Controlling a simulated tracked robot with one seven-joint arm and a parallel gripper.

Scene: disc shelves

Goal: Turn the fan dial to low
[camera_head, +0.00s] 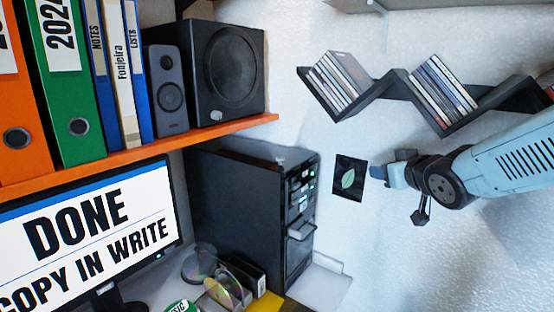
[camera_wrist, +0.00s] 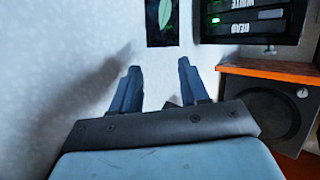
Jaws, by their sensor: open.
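A dark computer tower (camera_head: 250,205) stands under the orange shelf in the head view, with lit green marks on its narrow front panel (camera_head: 301,190). The wrist view shows part of that panel (camera_wrist: 255,18), upside down, with WRITE and READ labels. A small knob-like piece (camera_wrist: 270,50) sticks out near the panel's edge. I cannot tell whether it is the fan dial or read any setting. My gripper (camera_head: 380,172) is to the right of the tower, apart from it. In the wrist view my gripper (camera_wrist: 158,66) is open, with nothing between its fingers.
A leaf picture (camera_head: 349,178) hangs on the wall between tower and gripper. Black zigzag shelves (camera_head: 398,85) with disc cases are above my arm. The orange shelf (camera_head: 130,150) carries binders and speakers (camera_head: 233,70). A monitor (camera_head: 95,235) and loose discs (camera_head: 228,290) are lower left.

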